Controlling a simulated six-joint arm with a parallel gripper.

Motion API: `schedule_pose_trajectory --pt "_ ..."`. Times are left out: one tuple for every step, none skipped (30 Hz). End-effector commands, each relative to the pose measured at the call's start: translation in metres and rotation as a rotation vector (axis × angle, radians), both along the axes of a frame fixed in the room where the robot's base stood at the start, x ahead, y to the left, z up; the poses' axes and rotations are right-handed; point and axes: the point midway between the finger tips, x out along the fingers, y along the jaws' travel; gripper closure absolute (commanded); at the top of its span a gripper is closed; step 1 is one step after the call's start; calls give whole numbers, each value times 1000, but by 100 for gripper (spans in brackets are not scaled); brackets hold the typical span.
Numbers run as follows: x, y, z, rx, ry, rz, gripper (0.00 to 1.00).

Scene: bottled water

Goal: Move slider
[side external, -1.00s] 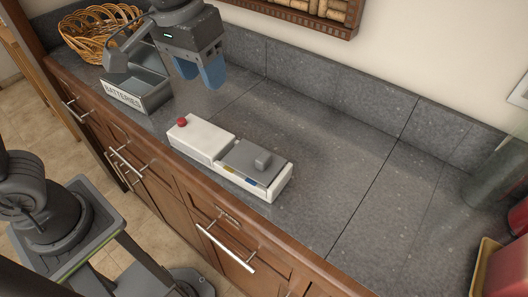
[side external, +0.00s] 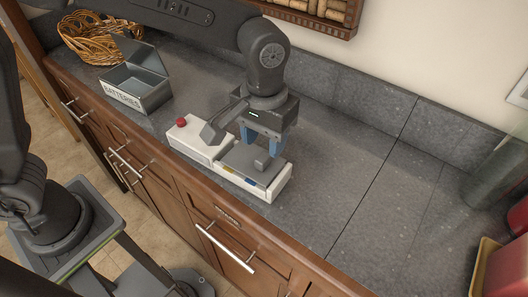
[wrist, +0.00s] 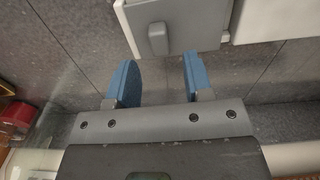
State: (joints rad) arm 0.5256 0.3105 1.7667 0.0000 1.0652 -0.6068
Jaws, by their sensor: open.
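A white box with a red button (side external: 181,122) lies on the counter, and a grey slider cover (side external: 243,166) sits over its right part. A small grey knob (side external: 262,161) stands up from the cover. The knob also shows in the wrist view (wrist: 158,39), just beyond the fingertips and between their lines. My gripper (side external: 268,147) hangs over the right end of the box with its blue fingers apart and nothing between them. The wrist view shows the same open gripper (wrist: 157,72). The far part of the box is partly hidden by my gripper.
A grey metal box marked BATTERIES (side external: 138,90) stands open at the left, with a wicker basket (side external: 88,40) behind it. A red item (side external: 505,268) is at the lower right. The counter (side external: 355,165) right of the white box is clear.

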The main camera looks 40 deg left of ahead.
Motion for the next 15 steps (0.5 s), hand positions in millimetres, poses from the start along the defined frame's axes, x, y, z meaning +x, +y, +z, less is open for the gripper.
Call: schedule_pose_trajectory --pt "-1 0 -10 3 4 0 53" --pt "0 0 -15 2 3 0 53" --pt "-1 0 -21 2 3 0 53" --pt "0 0 -25 1 2 0 53" --pt "0 0 -29 2 3 0 53" --pt "0 0 -33 2 2 0 53" --pt "0 0 -36 1 1 0 53" --pt "0 0 -38 1 1 0 53" --pt "0 0 -40 1 1 0 53" --pt "0 0 -42 0 0 0 53" --pt "0 0 -43 0 0 0 53" --pt "0 0 -44 0 0 0 53" --pt "0 0 -45 0 -1 0 53" --pt "0 0 -45 -1 -1 0 53" --pt "0 0 -45 -1 -1 0 53"
